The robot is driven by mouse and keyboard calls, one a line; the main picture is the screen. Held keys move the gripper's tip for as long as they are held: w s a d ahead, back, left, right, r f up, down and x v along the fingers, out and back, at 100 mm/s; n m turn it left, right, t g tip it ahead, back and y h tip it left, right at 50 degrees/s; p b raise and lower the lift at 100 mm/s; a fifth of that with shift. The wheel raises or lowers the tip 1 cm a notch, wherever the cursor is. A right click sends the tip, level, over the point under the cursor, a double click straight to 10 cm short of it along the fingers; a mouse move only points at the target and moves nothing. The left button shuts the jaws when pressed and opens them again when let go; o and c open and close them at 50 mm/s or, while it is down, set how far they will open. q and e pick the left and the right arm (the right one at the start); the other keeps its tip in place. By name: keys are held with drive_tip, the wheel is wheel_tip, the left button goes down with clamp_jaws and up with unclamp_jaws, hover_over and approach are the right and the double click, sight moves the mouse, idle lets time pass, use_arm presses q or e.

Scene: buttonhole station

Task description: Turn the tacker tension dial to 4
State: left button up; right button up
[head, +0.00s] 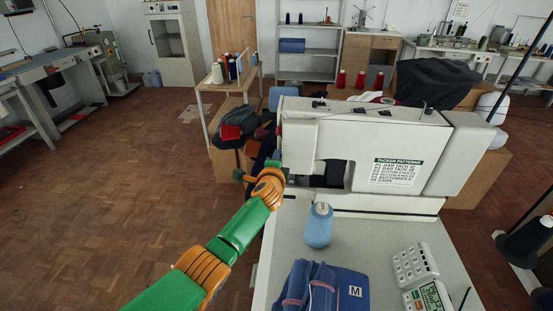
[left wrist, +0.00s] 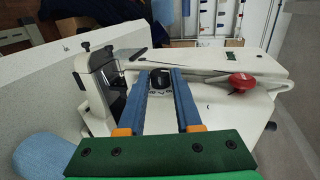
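The white tacker (head: 360,150) stands on the pale table, with a "TACKER PATTERNS" label (head: 396,172) on its side. In the left wrist view, a dark round dial (left wrist: 160,79) sits on the white machine end, with a pale marked plate below it. Its setting is too small to read. My left gripper (left wrist: 158,76) is open, its two blue fingers apart on either side of the dial; contact cannot be told. In the head view my left gripper (head: 276,168) is at the machine's left end, its fingers and the dial hidden. My right gripper is in neither view.
A blue thread cone (head: 319,226) stands before the machine, close to my left arm. Folded blue denim (head: 318,290) and a white control box (head: 414,264) lie nearer. A red knob (left wrist: 242,82) sits on the machine beside the dial. Bare tabletop (head: 370,235) lies between them.

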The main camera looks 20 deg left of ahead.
use_arm(q)
drive_tip(key=o, duration=0.4)
drive_tip(key=shift+c, duration=0.2)
drive_tip(key=p+v, duration=0.3)
drive_tip(key=v, duration=0.4)
